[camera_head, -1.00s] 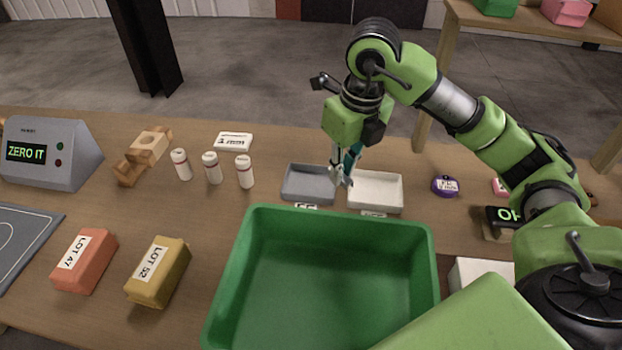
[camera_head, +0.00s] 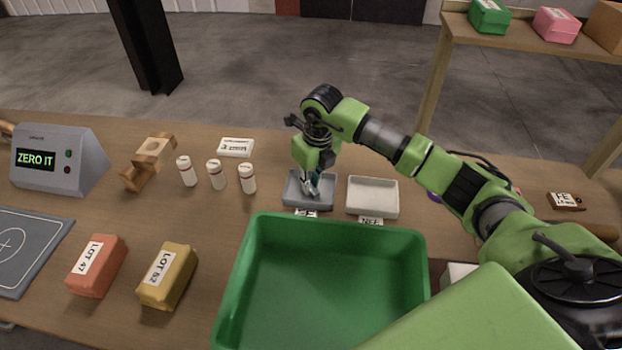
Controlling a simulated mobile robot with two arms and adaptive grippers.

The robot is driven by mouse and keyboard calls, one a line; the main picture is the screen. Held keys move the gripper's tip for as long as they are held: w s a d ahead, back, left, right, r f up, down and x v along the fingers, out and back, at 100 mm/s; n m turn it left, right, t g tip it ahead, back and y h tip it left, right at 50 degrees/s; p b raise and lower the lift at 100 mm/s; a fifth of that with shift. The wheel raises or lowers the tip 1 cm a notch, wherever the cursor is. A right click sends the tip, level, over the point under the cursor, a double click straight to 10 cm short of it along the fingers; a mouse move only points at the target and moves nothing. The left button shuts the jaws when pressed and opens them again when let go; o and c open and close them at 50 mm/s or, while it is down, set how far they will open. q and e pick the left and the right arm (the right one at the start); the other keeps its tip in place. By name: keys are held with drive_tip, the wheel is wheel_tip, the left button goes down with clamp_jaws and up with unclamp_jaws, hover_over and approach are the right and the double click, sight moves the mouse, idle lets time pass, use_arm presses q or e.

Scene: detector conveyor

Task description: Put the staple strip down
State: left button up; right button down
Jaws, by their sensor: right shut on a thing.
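My right gripper (camera_head: 311,190) is shut and points down into the small grey tray (camera_head: 293,201) behind the green bin. Its fingertips are low, at the tray's inside. The staple strip between the fingers is too small and too hidden to make out, and I cannot tell whether it touches the tray floor. A white tray (camera_head: 373,198) stands just to the right, empty. My left gripper is not in view.
A large green bin (camera_head: 325,228) stands in front of the trays. Several white bottles (camera_head: 217,175) stand left of the grey tray. An orange block (camera_head: 97,266) and a yellow block (camera_head: 168,276) lie at the front left, near a grey display box (camera_head: 60,160).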

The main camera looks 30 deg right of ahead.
sight(315, 191)
drive_tip(key=shift+f+b, duration=0.25)
drive_tip(key=shift+b, duration=0.05)
drive_tip(key=c, duration=2)
unclamp_jaws()
drive_tip(key=shift+c, duration=0.2)
drive_tip(key=shift+r, duration=0.5)
wheel_tip(315, 191, up, 11)
drive_tip(key=s+b, duration=0.1)
drive_tip(key=b, duration=0.1)
drive_tip(key=shift+s+d+r, duration=0.15)
drive_tip(key=shift+s, duration=0.2)
